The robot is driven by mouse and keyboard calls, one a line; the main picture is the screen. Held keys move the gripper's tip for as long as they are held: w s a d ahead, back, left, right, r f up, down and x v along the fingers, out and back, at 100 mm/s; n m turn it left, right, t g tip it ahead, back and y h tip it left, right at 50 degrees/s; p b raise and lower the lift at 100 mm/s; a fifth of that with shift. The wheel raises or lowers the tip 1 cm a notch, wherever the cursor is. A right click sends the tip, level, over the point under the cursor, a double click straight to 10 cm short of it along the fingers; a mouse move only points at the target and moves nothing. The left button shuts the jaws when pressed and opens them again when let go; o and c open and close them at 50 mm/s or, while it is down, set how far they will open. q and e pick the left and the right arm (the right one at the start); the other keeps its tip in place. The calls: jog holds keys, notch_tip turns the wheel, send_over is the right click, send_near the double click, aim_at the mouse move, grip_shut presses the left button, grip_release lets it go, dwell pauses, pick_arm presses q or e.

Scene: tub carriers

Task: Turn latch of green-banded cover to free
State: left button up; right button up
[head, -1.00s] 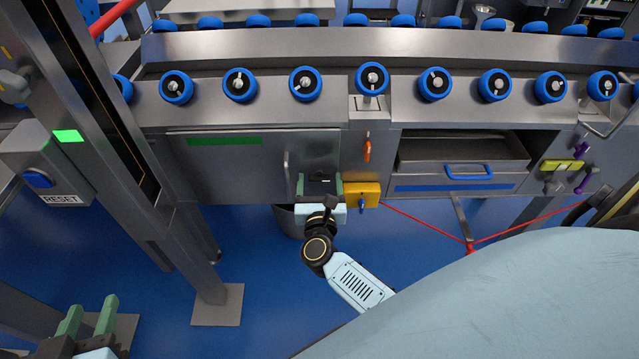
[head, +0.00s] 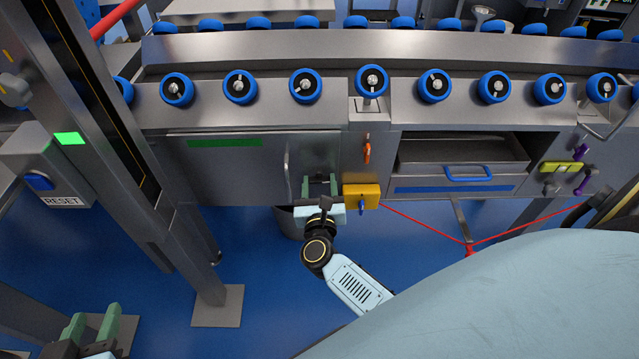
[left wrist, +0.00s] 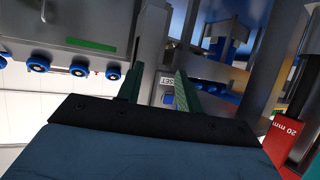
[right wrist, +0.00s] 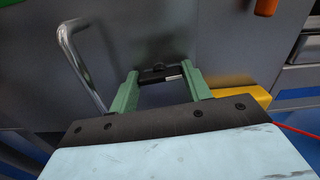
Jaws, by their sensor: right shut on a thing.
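The green-banded cover (head: 235,178) is a grey panel with a green stripe along its top left and a bar handle (head: 287,177) near its right edge. The handle also shows in the right wrist view (right wrist: 82,65). The latch (right wrist: 160,73) is a small black piece at the cover's right side. My right gripper (head: 320,186) is shut on it, with a green finger at each end of the piece in the right wrist view (right wrist: 160,82). In the head view the gripper mostly hides the latch. My left gripper (head: 96,325) is open and empty at the lower left, far from the cover.
A yellow box (head: 361,195) sits just right of my right gripper, with an orange handle (head: 367,152) above it. A blue-banded drawer (head: 456,185) is further right. A grey post (head: 120,150) and RESET box (head: 50,165) stand at the left.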

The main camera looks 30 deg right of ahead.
jog(key=shift+n, duration=0.8)
jog(key=n+p, duration=0.2)
jog(key=n, duration=0.3)
jog(key=n+p, duration=0.1)
jog(key=n, duration=0.4)
jog(key=shift+r, duration=0.1)
jog(key=shift+n+p, duration=0.35)
jog(key=shift+n, duration=0.05)
pick_arm(q)
jog(key=s+a+f+g+y, duration=0.1)
jog(key=s+a+f+g, duration=0.2)
jog(key=s+f+g, duration=0.1)
jog(key=s+a+f+g+y+p, duration=0.1)
jog(key=s+a+f+g+y, duration=0.1)
jog(key=s+f+g, duration=0.3)
jog(key=shift+s+a+f+n, duration=0.3)
jog(key=shift+s+a+f, duration=0.45)
jog(key=shift+f, duration=0.7)
pick_arm(e)
jog(key=shift+n, duration=2.2)
pick_arm(q)
jog(key=shift+s+d, duration=0.15)
jog(key=shift+f, duration=0.1)
pick_arm(e)
jog(key=o, duration=1)
jog(key=shift+c, duration=0.2)
